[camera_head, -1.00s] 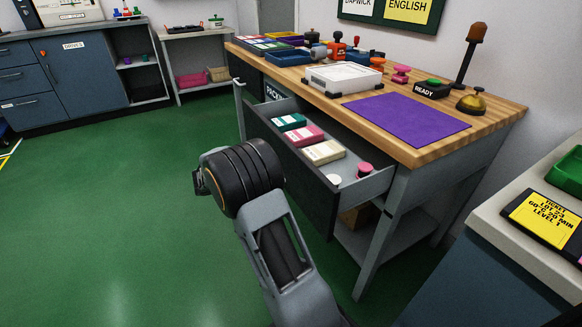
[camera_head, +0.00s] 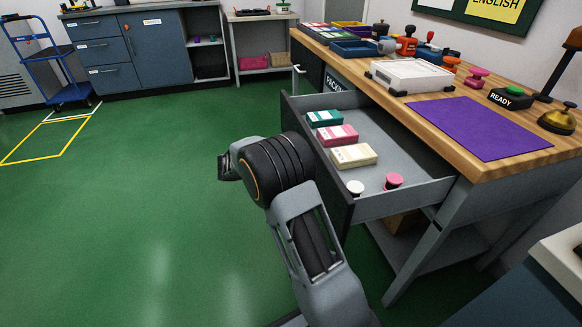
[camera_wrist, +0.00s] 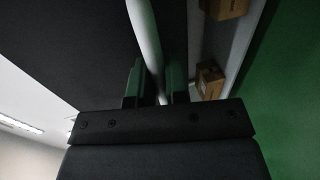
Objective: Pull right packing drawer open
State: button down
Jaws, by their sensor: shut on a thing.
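The right packing drawer (camera_head: 412,207) stands well out from the wooden-topped bench. In it lie a teal box (camera_head: 325,118), a pink box (camera_head: 337,135), a cream box (camera_head: 353,155), a white knob-shaped piece (camera_head: 355,187) and a pink one (camera_head: 393,181). In the wrist view the two fingers of my gripper (camera_wrist: 160,85) are shut on the drawer's pale bar handle (camera_wrist: 146,40), one on each side of it. The dark drawer front (camera_wrist: 70,45) fills the left of that view. In the head view my arm hides the gripper and handle.
On the bench top (camera_head: 450,110) are a purple mat (camera_head: 478,127), a white tray (camera_head: 418,76), a bell (camera_head: 557,120) and a READY button box (camera_head: 510,98). Green floor (camera_head: 130,200) is clear to the left. A blue trolley (camera_head: 50,60) stands far left.

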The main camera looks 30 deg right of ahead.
jog(key=c, duration=1.1)
grip_release()
jog(key=shift+c, duration=0.2)
jog(key=p+v, duration=0.4)
jog(key=v, duration=0.9)
jog(key=shift+a, duration=0.4)
jog(key=shift+w, duration=0.1)
jog(key=s+r+n+t+y+p, duration=0.1)
jog(key=s+r+y+p, duration=0.4)
jog(key=r+p, duration=0.6)
jog(key=s+r+n+t+y+p, duration=0.1)
jog(key=s+r+t+y+p, duration=0.2)
jog(key=s+r+p, duration=0.7)
jog(key=s+r+t+y+p, duration=0.3)
jog(key=s+r+y+p, duration=0.4)
jog(key=r+p, duration=0.5)
notch_tip(320, 180, up, 4)
jog(key=shift+s+r+n, duration=0.2)
jog(key=shift+s+n, duration=0.2)
jog(key=shift+s, duration=0.3)
